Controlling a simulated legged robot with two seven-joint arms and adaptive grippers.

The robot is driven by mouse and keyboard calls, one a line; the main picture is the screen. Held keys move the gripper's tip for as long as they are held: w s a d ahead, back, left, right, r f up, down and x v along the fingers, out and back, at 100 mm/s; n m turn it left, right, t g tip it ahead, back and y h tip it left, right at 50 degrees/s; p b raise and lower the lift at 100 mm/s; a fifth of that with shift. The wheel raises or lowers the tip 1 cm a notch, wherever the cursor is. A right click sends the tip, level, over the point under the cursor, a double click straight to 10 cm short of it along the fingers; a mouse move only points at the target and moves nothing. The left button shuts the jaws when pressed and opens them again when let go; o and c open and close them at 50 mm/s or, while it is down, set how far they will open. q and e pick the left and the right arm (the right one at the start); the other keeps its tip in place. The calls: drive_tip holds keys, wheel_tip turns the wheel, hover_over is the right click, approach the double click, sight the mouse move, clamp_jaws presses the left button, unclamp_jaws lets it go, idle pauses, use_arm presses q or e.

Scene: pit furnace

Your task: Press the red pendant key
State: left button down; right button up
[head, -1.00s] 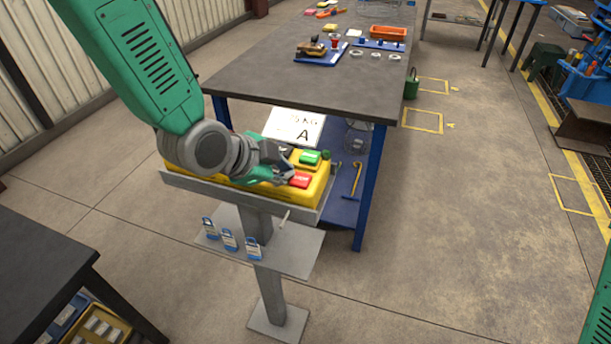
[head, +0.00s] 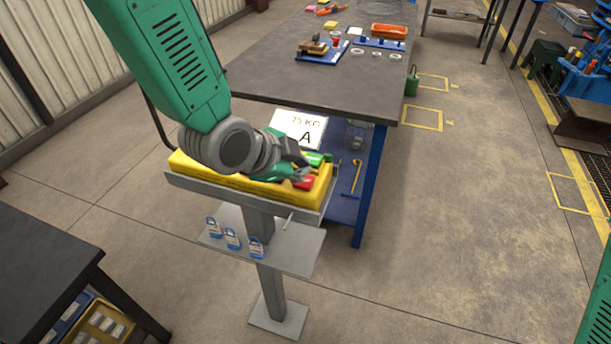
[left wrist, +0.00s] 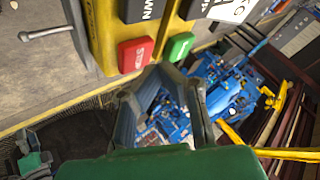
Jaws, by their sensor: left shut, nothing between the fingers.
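The yellow pendant box (head: 225,180) lies on a grey stand in the head view. Its red key (head: 305,184) is partly covered by my left gripper (head: 303,176). In the left wrist view the red key (left wrist: 135,54) shows whole, with the green key (left wrist: 178,47) to its right and a black key above. My left gripper (left wrist: 166,70) is shut and empty, its tips close to the red key's lower right side, near the gap towards the green key. I cannot tell whether it touches. My right gripper is out of view.
A white sign (head: 299,128) stands just behind the box. A dark workbench (head: 315,85) stands behind and a dark table (head: 40,260) at left.

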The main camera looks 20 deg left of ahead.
use_arm(q)
drive_tip(key=shift+a+r+p, duration=0.15)
drive_tip(key=shift+r+p, duration=0.4)
drive_tip(key=shift+r, duration=0.05)
wheel_tip(320, 180, up, 4)
drive_tip(key=p, duration=0.3)
drive_tip(key=shift+f, duration=0.1)
